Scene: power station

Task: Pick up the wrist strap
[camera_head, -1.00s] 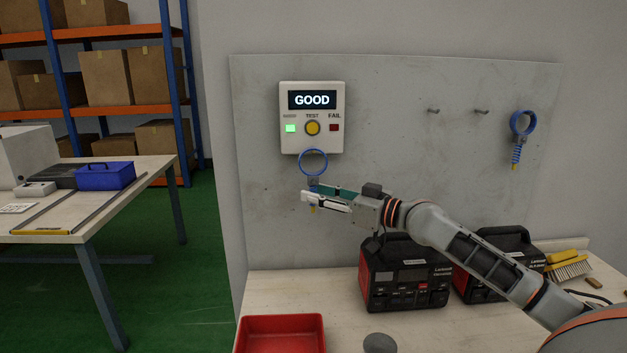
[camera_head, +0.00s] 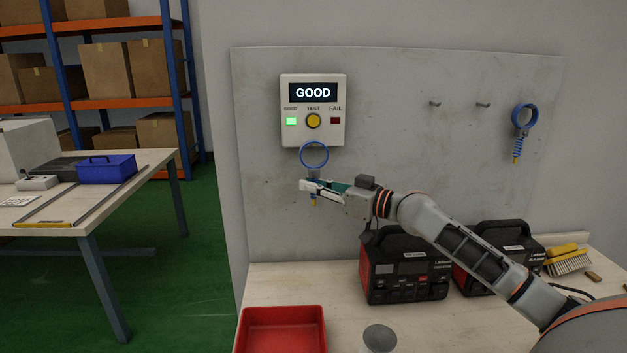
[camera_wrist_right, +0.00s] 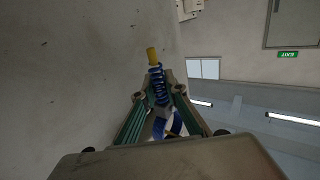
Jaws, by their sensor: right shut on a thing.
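A blue wrist strap (camera_head: 314,155) with a ring band, a coiled cord and a yellow tip is upright just under the tester (camera_head: 313,109). My right gripper (camera_head: 312,187) is shut on its middle, below the ring. In the right wrist view the coil and yellow plug (camera_wrist_right: 153,56) stick out past the fingers of my right gripper (camera_wrist_right: 158,98). A second blue wrist strap (camera_head: 522,118) hangs on the board at the right. The tester reads GOOD, with a green light lit. My left gripper is not in view.
The grey board (camera_head: 400,150) has two empty pegs (camera_head: 458,104). On the bench below stand a red tray (camera_head: 283,312), a grey round container (camera_head: 380,338), two red-black power units (camera_head: 405,268) and a brush (camera_head: 566,260). A table with a blue box (camera_head: 106,169) is at left.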

